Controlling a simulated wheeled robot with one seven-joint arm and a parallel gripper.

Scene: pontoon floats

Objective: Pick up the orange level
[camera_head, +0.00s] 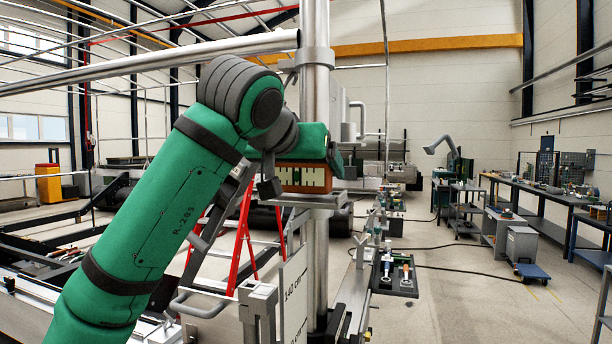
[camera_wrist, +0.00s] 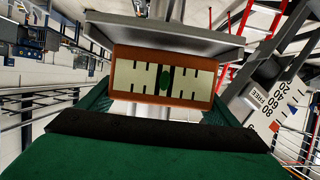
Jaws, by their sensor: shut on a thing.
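The orange level (camera_wrist: 165,52) is a small orange-brown block with a cream face, black marks and a green vial in the middle. In the head view the level (camera_head: 303,178) sits at the small grey shelf (camera_head: 318,201) on the upright metal pole; whether it touches the shelf or is just clear of it I cannot tell. My gripper (camera_head: 298,160) reaches it from the left and above. In the wrist view my gripper (camera_wrist: 162,95) is shut on the level, one finger at each end. The wrist partly hides the level's upper part in the head view.
The metal pole (camera_head: 317,100) rises right behind the shelf (camera_wrist: 165,33). A horizontal tube (camera_head: 150,62) joins it above my arm. A red stepladder (camera_head: 243,235) stands below left. A white height scale (camera_head: 293,295) stands below the shelf. Open floor lies at right.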

